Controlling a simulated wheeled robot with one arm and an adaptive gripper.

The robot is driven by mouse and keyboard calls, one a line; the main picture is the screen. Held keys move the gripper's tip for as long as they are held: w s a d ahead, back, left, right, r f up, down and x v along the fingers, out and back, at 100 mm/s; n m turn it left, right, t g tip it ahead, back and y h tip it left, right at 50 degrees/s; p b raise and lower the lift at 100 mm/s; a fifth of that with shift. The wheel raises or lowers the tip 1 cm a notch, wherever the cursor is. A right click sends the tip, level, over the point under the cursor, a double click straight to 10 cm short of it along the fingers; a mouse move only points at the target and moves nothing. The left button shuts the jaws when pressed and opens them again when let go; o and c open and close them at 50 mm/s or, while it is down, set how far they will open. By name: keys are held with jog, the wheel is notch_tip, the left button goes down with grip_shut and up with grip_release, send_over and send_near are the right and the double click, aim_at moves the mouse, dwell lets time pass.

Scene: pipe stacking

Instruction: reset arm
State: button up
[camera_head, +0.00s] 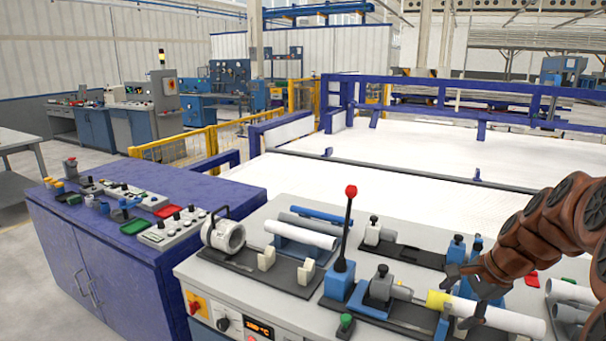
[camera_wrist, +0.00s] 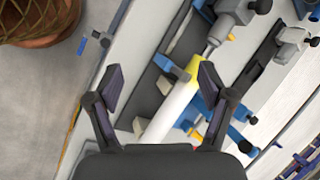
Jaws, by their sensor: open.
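My gripper (camera_head: 466,294) is at the right of the head view, over the near right part of the workbench. Its fingers are spread wide in the wrist view (camera_wrist: 160,78), with nothing held between them. A white pipe with a yellow end (camera_head: 505,319) lies on the bench fixture just below the gripper. In the wrist view the white pipe (camera_wrist: 170,112) runs slantwise between the fingers, closer to the right one. Its yellow end (camera_wrist: 192,68) meets a grey clamp tool. How far the fingers are above the pipe is hard to tell.
A red-knobbed lever (camera_head: 350,192) stands upright mid-bench. Another white pipe (camera_head: 300,234) rests on supports at left. Grey pipes (camera_head: 572,292) lie at far right. A blue cabinet (camera_head: 120,255) with control boxes is at left. A white surface (camera_head: 400,175) lies behind.

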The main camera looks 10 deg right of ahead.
jog(key=s+a+n+g, duration=0.2)
jog(key=s+a+n, duration=0.3)
jog(key=a, duration=0.4)
jog(key=s+a+n+g, duration=0.1)
jog(key=s+a+n, duration=0.4)
jog(key=a, duration=0.4)
jog(key=s+a+f+n+g+h, duration=0.1)
jog(key=s+a+n, duration=0.1)
jog(key=s+n, duration=0.2)
jog(key=s+a+f+n+g+h+p, duration=0.1)
jog(key=s+n, duration=0.3)
jog(key=s, duration=0.6)
jog(key=shift+s+a+g+h, duration=0.3)
jog(key=shift+s+a+g, duration=0.1)
jog(key=shift+a, duration=0.3)
jog(key=shift+d+f, duration=0.1)
